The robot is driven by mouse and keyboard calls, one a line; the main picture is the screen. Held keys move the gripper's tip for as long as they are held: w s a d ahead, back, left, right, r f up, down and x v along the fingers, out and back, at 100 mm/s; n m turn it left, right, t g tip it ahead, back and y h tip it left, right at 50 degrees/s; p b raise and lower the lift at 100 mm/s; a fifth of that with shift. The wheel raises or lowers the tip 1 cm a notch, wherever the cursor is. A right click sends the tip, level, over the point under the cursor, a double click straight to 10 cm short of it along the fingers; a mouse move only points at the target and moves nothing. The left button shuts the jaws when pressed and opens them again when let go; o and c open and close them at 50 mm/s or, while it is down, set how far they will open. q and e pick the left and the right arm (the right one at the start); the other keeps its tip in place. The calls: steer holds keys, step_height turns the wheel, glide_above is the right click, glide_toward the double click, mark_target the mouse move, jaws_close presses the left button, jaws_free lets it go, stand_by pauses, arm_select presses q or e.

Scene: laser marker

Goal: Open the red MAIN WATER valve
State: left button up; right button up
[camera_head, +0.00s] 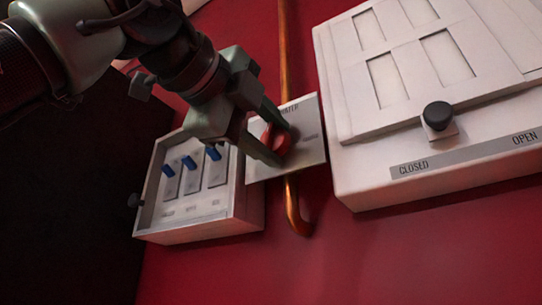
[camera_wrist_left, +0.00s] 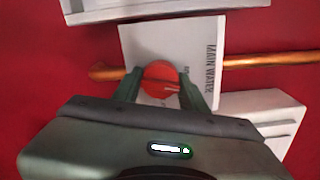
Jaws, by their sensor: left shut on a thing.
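The red valve knob (camera_head: 281,141) sits on a white plate (camera_head: 311,147) on the red wall, over a copper pipe. My left gripper (camera_head: 277,137) is shut on the knob, with one finger on each side of it. In the left wrist view the round red knob (camera_wrist_left: 160,83) sits between the two green-grey fingers (camera_wrist_left: 160,92). The plate (camera_wrist_left: 140,40) there carries the words MAIN WATER. In the head view the gripper hides part of the knob and plate. My right gripper is in neither view.
A white box (camera_head: 200,223) with blue switches is left of the plate. A larger white panel (camera_head: 370,190) with a black knob (camera_head: 437,115) and a CLOSED/OPEN label is at the right. The copper pipe (camera_head: 284,50) runs behind the plate. Bare red wall lies below.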

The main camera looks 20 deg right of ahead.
arm_select(q)
steer(key=shift+n+b, duration=0.45)
steer(key=shift+n, duration=0.95)
steer(key=o, duration=1.4)
steer(key=shift+c, duration=0.2)
steer(key=shift+a, duration=0.1)
steer(key=shift+s+a+f+b, duration=0.1)
steer(key=shift+s+a+b, duration=0.15)
steer(key=shift+a+b, duration=0.1)
steer(key=b+v, duration=0.2)
steer(key=v, duration=0.4)
steer(key=shift+s+a, duration=0.25)
steer(key=shift+a, duration=0.1)
